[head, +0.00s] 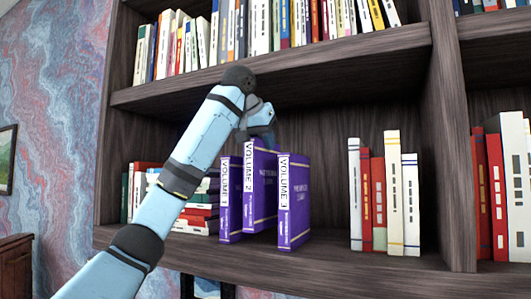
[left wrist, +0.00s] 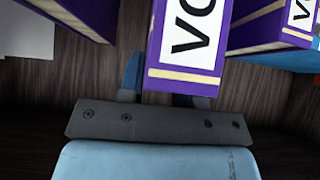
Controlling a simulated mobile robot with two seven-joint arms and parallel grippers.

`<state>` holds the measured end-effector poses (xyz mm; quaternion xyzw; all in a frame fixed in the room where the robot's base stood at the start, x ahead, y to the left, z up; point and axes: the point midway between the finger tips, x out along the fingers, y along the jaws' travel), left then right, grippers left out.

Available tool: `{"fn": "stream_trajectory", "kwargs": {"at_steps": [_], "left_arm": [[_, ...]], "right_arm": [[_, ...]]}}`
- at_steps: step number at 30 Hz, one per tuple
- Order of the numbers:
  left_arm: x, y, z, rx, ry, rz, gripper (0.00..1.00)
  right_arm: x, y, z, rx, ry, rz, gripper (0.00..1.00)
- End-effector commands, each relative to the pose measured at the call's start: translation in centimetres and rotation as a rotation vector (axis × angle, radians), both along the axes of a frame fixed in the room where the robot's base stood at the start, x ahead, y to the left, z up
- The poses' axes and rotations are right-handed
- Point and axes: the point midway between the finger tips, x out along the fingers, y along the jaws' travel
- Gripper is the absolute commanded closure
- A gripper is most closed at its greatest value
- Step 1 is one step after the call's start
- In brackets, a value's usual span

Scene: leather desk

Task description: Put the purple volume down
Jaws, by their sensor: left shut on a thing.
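Three purple volumes stand upright on the lower shelf. Volume 2 (head: 263,190) is in the middle, with its top higher than its neighbours. My left gripper (head: 262,135) comes from above and is shut on the top of Volume 2. In the left wrist view the purple spine with white label (left wrist: 188,45) sits between the fingers (left wrist: 165,97). Volume 1 (head: 231,200) is on its left and Volume 3 (head: 294,200) on its right. Whether the bottom of Volume 2 touches the shelf is hard to tell. My right gripper is not in view.
The wooden shelf (head: 330,262) has bare room between Volume 3 and a group of red and white books (head: 393,195). A stack of books (head: 203,210) lies left, behind my arm. The upper shelf board (head: 340,58) with more books is above the gripper.

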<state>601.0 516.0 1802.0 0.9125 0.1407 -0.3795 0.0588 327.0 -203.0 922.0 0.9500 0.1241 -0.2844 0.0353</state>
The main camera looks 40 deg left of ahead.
Motion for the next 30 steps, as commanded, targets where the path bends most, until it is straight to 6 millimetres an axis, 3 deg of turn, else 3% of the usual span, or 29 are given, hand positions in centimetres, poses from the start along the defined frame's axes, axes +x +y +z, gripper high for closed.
{"fn": "stream_trajectory", "kwargs": {"at_steps": [6, 15, 28, 29, 30], "left_arm": [[1.9, 0.6, 0.2, 0.001, -0.003, 0.0, 1.0], [1.9, 0.7, -3.1, 0.003, -0.003, 0.001, 1.0], [1.9, 0.6, -3.8, 0.001, -0.004, 0.0, 1.0], [2.0, 0.6, -3.8, 0.001, -0.002, 0.0, 0.61], [2.0, 0.6, -3.8, 0.001, -0.002, 0.0, 0.52]], "right_arm": [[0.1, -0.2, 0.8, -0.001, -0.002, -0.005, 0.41], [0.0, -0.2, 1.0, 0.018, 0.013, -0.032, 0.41], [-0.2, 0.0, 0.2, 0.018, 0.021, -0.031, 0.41], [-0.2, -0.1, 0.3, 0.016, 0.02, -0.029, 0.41], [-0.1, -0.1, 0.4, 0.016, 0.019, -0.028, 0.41]]}}
